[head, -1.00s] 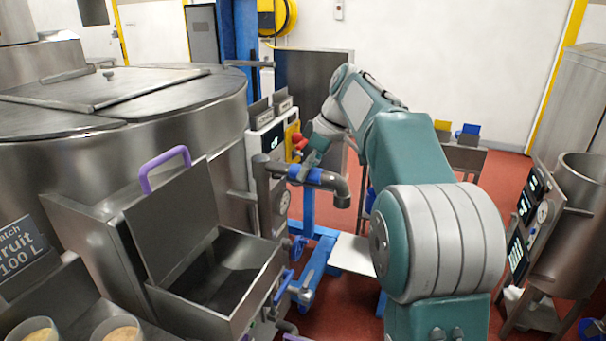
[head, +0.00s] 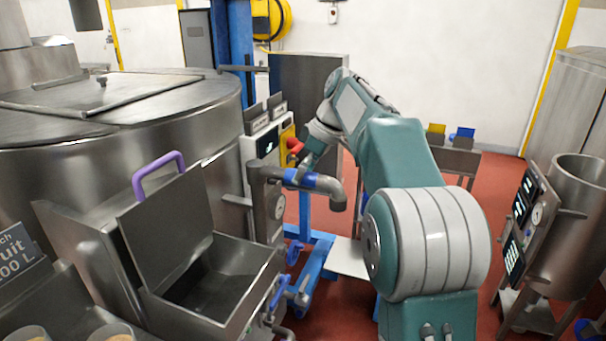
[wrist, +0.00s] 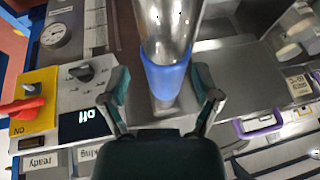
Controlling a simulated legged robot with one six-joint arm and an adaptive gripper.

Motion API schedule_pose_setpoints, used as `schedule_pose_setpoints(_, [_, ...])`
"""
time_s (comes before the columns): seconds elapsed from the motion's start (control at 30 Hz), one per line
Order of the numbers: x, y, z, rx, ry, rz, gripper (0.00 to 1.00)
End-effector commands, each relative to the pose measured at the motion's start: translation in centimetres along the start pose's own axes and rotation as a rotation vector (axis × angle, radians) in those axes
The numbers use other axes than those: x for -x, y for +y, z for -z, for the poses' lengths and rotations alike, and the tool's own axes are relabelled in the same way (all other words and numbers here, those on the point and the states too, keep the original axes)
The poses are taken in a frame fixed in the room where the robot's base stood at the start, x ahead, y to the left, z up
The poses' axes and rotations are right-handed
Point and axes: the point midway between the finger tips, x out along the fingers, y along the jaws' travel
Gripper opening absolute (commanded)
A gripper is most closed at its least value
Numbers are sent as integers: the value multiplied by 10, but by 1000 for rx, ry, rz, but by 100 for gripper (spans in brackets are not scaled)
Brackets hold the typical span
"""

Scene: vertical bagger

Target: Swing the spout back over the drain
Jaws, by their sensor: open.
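The spout (head: 328,185) is a grey bent pipe with a blue sleeve (head: 300,178) on its horizontal part. It reaches right from an upright pipe, and its outlet points down, over a pale plate rather than over the open steel box. In the wrist view the blue sleeve (wrist: 167,78) lies between the spread fingers of my gripper (wrist: 165,95), with gaps on both sides. In the head view my gripper (head: 308,160) is small and partly hidden at the sleeve. I cannot tell which part is the drain.
An open steel box (head: 215,285) with a raised lid and purple handle (head: 158,168) stands left of the spout. A control panel with a red knob (head: 293,145) is close behind my gripper. A steel vessel (head: 575,215) stands at the right.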

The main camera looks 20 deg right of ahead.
Motion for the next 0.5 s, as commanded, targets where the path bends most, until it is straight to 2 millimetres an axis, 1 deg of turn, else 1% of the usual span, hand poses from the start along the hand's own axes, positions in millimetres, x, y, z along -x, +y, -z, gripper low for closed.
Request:
schedule_pose_setpoints(0.13, [1, 0, 0, 0, 0, 1, 81])
schedule_pose_setpoints(0.23, [7, 0, 0, 0, 0, 0, 81])
schedule_pose_setpoints(0.5, [47, 2, 0, -1, 1, -2, 81])
